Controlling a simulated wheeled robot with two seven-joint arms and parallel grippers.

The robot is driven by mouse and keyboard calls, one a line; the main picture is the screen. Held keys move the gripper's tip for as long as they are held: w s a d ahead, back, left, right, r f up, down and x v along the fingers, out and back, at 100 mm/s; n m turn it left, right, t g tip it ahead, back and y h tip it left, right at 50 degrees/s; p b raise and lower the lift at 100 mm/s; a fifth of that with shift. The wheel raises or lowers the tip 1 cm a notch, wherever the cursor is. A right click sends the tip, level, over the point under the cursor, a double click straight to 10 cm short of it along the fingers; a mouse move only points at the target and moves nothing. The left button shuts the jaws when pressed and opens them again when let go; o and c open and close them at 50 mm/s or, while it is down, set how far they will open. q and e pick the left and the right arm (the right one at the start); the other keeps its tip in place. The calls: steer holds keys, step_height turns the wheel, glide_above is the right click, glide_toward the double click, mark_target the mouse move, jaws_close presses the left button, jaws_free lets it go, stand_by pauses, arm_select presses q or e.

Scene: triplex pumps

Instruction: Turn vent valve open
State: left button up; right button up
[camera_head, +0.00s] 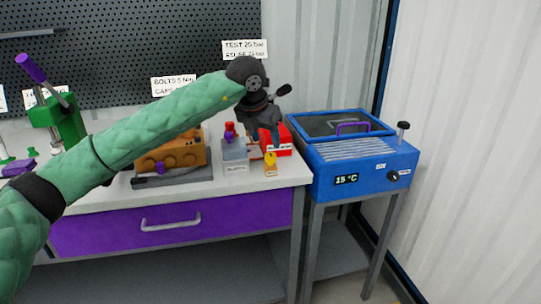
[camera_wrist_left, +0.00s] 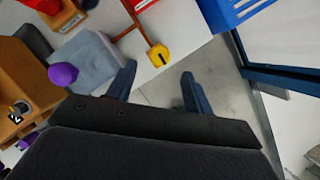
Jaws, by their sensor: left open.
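A small yellow knob (camera_head: 270,158) with a dark slot on its face sits near the right front corner of the bench. In the left wrist view the yellow knob (camera_wrist_left: 158,55) is at the end of an orange-brown pipe (camera_wrist_left: 140,28). My left gripper (camera_head: 264,137) is open and empty above and behind the knob in the head view. In the wrist view its two fingertips (camera_wrist_left: 158,72) are apart, with the knob beyond them, not touching. My right gripper is not in view.
A grey block (camera_head: 235,150) with a purple knob (camera_wrist_left: 62,73) stands left of the pipe. A red box (camera_head: 277,140) is behind it. An orange pump block (camera_head: 172,155) is further left. A blue bath (camera_head: 365,160) stands right of the bench (camera_head: 290,178).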

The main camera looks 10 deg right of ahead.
mark_target(270, 154)
arm_select(q)
steer(key=shift+x, duration=3.9)
steer(key=shift+a, duration=0.1)
steer(key=shift+c, duration=0.4)
steer(key=c, duration=0.9)
